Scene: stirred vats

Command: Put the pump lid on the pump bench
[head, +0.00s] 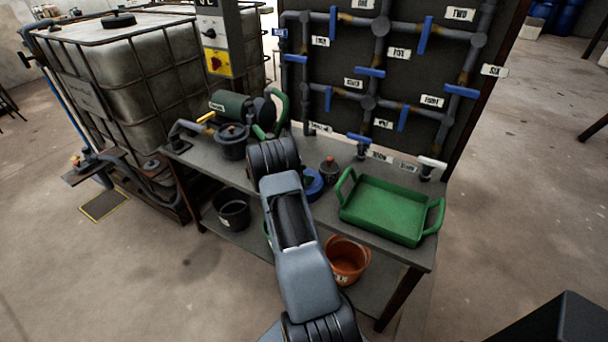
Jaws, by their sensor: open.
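The pump bench (195,157) is a grey-topped table with a lower shelf, in the middle of the head view. A green motor (231,104) and a dark round pump pot (233,143) stand at its left end. The pot's top looks dark and round; I cannot tell whether that is the pump lid. A blue round thing (314,185), partly hidden by my arm, and a small dark piece with a red top (329,168) are on the bench right of my arm. My arm reaches over the bench; my gripper is hidden behind its links.
A green tray (382,238) with raised handles fills the bench's right end. A pipe board with blue valves (370,72) rises behind. A black bucket (233,213) and an orange bucket (346,262) are low down. A caged tank (160,75) stands left. Floor in front is clear.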

